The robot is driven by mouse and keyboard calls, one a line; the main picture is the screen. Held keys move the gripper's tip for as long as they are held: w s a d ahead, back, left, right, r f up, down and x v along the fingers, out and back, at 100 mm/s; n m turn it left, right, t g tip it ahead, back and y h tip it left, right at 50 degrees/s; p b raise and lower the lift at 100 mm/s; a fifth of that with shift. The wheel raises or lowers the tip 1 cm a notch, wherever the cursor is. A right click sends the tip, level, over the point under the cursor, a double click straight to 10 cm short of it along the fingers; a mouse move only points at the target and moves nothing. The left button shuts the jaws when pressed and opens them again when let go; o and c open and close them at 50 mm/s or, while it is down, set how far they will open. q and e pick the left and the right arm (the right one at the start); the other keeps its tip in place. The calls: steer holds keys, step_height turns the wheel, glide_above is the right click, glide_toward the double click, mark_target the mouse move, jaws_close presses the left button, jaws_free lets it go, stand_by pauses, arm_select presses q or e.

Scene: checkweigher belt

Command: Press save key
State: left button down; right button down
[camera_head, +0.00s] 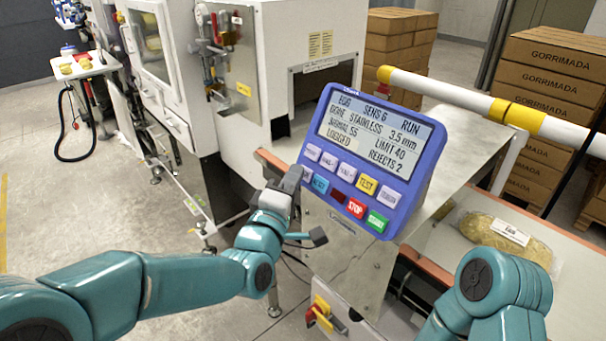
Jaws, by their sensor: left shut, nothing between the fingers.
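A blue control panel (424,190) stands tilted beside the belt. Its screen (372,132) shows several lines, among them RUN, STAINLESS 3.5 mm, LOGGED and REJECTS 2. Below are two rows of keys: pale purple ones, a yellow TEST key (367,184), a blue key (320,183), a dark red key (338,196), a red STOP key (356,207) and a green key (377,221). I cannot make out which is the save key. My left gripper (292,178) is shut and empty at the panel's lower left corner, partly covering the leftmost lower key. Contact is unclear.
A wrapped, labelled loaf-like product (506,240) lies on the belt at right. A yellow-and-white rail (470,96) runs behind the panel. A white machine (300,40) stands at left behind. Stacked cartons (550,90) fill the back right. A red-and-yellow switch (322,312) sits below the panel.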

arm_select(q)
steer(key=shift+s+a, duration=0.1)
stand_by(0.3)
steer(key=shift+s+a+r+b, duration=0.35)
steer(key=shift+a+b, duration=0.1)
steer(key=s+a, duration=0.1)
steer(key=a+r+b, duration=0.1)
steer(key=s+a+r, duration=0.1)
steer(key=shift+s+a+r, duration=0.15)
steer(key=shift+s+a, duration=0.15)
steer(key=shift+s, duration=0.05)
stand_by(0.4)
